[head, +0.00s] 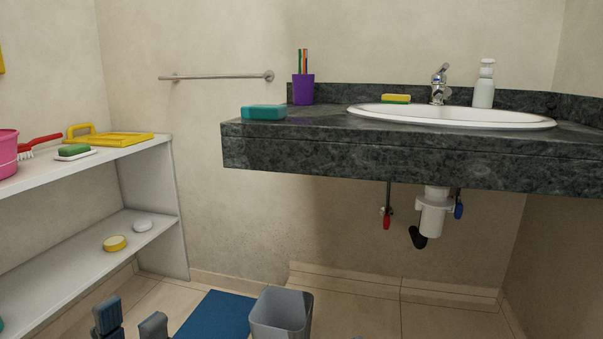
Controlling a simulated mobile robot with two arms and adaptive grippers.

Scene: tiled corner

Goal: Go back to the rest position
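My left gripper (131,323) is at the bottom left of the head view, low over the floor. Its two dark grey fingers are apart with a gap between them, and I see nothing held there. Only the finger ends show; the rest is cut off by the lower edge. It is in front of the white shelf unit (160,190) and to the left of the blue mat (215,314).
A grey bin (281,314) stands right of the mat. A dark stone counter (300,148) with a sink (450,116) overhangs the right side, with a drain pipe (432,215) below. The shelf holds several items.

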